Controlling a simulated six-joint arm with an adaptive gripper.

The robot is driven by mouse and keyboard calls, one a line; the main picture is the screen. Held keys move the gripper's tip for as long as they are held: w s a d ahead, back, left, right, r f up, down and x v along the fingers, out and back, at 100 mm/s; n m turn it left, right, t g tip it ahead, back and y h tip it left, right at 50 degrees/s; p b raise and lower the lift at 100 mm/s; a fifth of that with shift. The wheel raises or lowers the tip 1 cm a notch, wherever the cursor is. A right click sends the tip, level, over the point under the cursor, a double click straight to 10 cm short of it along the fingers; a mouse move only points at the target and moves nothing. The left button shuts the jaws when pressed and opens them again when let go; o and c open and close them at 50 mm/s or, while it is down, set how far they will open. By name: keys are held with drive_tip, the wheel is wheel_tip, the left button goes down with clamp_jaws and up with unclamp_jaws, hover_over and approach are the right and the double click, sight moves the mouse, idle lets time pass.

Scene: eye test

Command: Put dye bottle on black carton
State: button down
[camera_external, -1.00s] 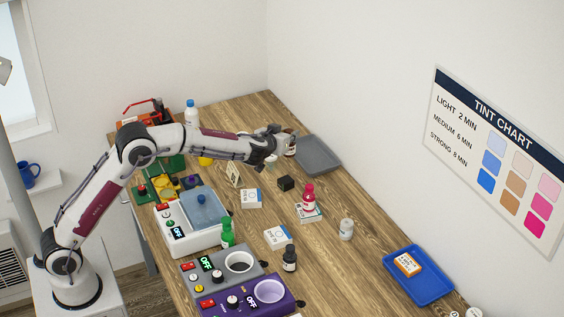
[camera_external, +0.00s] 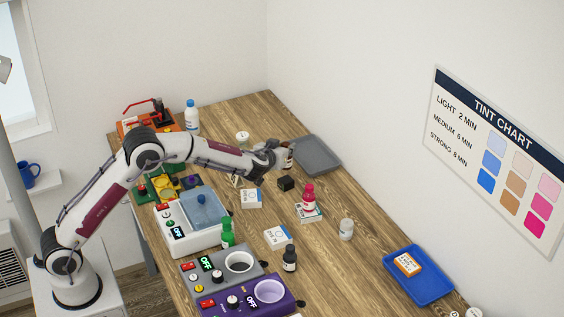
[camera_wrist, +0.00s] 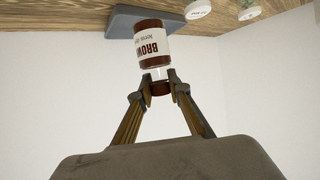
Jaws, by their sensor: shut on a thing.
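A brown dye bottle (camera_external: 288,158) with a white label is held by my gripper (camera_external: 275,155). In the wrist view, the bottle (camera_wrist: 152,45) shows the letters "BROW", and my gripper (camera_wrist: 158,88) is shut on its dark-capped neck end. The bottle looks roughly upright and off the table. The black carton (camera_external: 286,183) is a small dark block on the table, just below the bottle in the external view and apart from it. Its top is bare. The carton is not seen in the wrist view.
A grey tray (camera_external: 325,163) lies behind the bottle. A red bottle (camera_external: 308,194) stands on a white carton right of the black carton. Another white carton (camera_external: 251,199) lies to the left. A grey jar (camera_external: 346,230) and a blue tray (camera_external: 435,288) are farther right, with bare table between.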

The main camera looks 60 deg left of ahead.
drive_tip(key=shift+f, duration=0.7)
drive_tip(key=shift+f, duration=1.85)
drive_tip(key=shift+f, duration=0.15)
drive_tip(key=c, duration=1.9)
unclamp_jaws()
drive_tip(key=v, duration=1.2)
